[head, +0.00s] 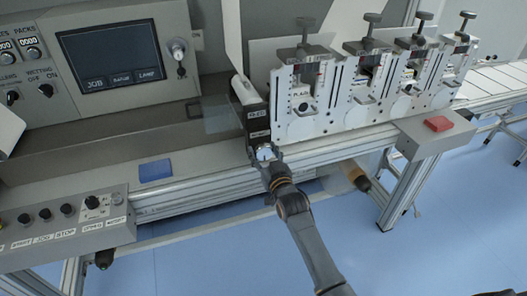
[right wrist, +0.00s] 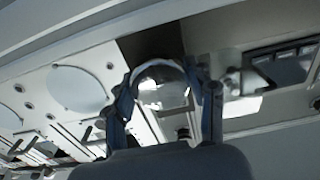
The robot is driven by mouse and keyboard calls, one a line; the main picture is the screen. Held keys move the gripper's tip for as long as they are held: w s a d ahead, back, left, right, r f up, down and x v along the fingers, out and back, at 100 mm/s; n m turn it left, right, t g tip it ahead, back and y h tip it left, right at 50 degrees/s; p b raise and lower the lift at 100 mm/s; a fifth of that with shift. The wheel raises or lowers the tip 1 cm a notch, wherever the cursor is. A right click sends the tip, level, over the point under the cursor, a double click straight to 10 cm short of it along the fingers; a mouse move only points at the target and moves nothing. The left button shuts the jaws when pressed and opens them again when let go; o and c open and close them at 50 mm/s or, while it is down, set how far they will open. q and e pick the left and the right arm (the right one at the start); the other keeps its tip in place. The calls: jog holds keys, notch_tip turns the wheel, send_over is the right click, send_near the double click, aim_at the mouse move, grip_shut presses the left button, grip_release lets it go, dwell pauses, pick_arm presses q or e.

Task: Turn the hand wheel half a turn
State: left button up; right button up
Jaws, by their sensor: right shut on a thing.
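My right gripper (head: 265,153) is at the front of the machine, at the lower end of a dark labelled block (head: 256,122). In the right wrist view its two fingers (right wrist: 165,100) are closed on the sides of a round, shiny metallic piece, which looks like the hand wheel (right wrist: 160,80). In the head view the gripper mostly hides the hand wheel, so its turn angle cannot be read. My left gripper is not in view.
Several white stations with top knobs (head: 372,22) stand right of the gripper. A control panel with a screen (head: 110,55) is at the left. A blue pad (head: 155,170), a red button (head: 438,124) and a lower button box (head: 65,220) lie along the front. The floor in front is clear.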

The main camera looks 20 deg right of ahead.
jog(key=shift+f, duration=0.1)
dwell(0.3)
jog(key=o, duration=1.2)
jog(key=shift+c, duration=0.2)
jog(key=s, duration=1.2)
jog(key=shift+d, duration=0.2)
